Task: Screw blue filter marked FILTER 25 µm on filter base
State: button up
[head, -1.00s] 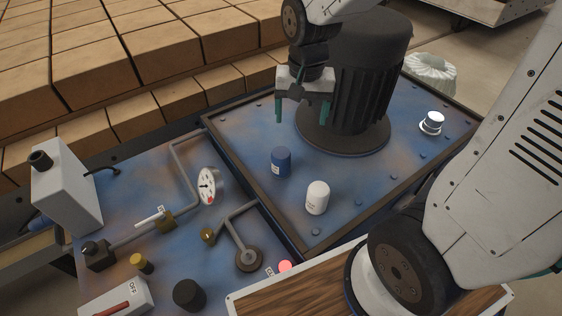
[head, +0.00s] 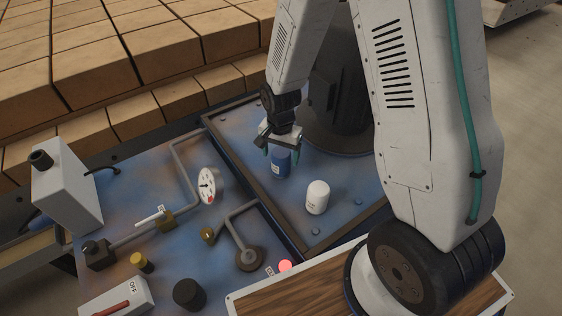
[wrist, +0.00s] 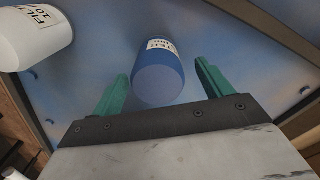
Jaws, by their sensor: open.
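The blue filter (head: 281,164) stands upright on the blue metal platform, its white label partly readable in the wrist view (wrist: 158,72). My gripper (head: 282,148) is open right above it. In the wrist view the two green fingers (wrist: 160,85) are on either side of the blue filter, with gaps showing; I cannot tell how far down they reach. The filter base is probably the round brown fitting (head: 248,259) at the end of a bent pipe, on the left panel; nothing stands on it.
A white filter (head: 317,197) stands to the right of the blue one, also in the wrist view (wrist: 34,38). A pressure gauge (head: 207,186), pipes and a grey switch box (head: 118,299) stand on the left panel. A dark motor (head: 338,105) rises behind.

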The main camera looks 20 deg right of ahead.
notch_tip(320, 180, down, 4)
jog(key=shift+s+f, duration=0.1)
jog(key=shift+f, duration=0.15)
jog(key=shift+c, duration=0.3)
jog(key=c, duration=1.2)
jog(key=shift+r, duration=0.1)
